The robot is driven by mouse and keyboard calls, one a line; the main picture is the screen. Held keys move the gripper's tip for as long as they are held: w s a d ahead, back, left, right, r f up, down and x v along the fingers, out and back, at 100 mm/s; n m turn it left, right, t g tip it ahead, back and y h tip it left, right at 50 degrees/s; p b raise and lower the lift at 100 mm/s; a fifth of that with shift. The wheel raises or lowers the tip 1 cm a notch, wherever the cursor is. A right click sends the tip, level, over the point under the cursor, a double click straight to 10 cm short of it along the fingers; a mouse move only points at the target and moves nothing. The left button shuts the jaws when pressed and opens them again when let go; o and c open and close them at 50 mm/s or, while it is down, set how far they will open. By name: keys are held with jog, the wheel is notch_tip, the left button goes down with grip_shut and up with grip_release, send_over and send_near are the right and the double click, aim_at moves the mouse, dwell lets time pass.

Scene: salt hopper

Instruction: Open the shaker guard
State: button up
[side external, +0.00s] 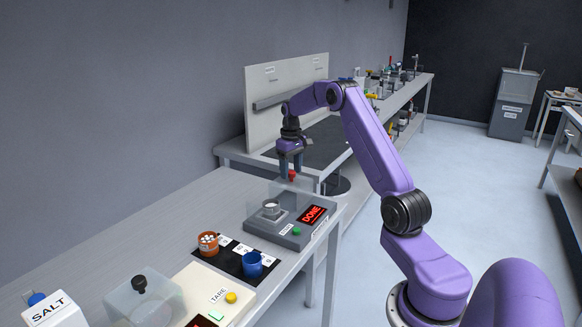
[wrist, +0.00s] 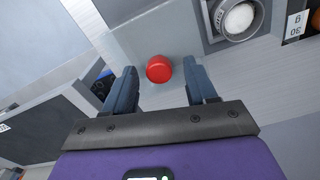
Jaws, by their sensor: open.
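The shaker (side external: 292,235) is a grey unit on the front bench with a red DONE display and a green button. A clear guard (side external: 257,197) stands at its back, around or behind the small cup (side external: 271,208) on its platform. The guard's red knob (side external: 292,175) is at its top. My gripper (side external: 291,173) points down at the knob with its fingers apart. In the wrist view the red knob (wrist: 158,69) lies between the open fingertips, with a gap on both sides. The cup (wrist: 238,19) shows at the top right there.
A black mat holds an orange cup (side external: 208,243) of white pieces and a blue cup (side external: 252,264). A cream unit with a clear cover and black knob (side external: 139,284) stands nearer, beside a SALT container (side external: 50,310). A back bench has an upright white panel (side external: 285,90).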

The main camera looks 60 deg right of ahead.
jog(key=shift+r, duration=0.1)
notch_tip(320, 180, up, 17)
dwell(0.6)
jog(key=shift+r, duration=0.1)
dwell(0.3)
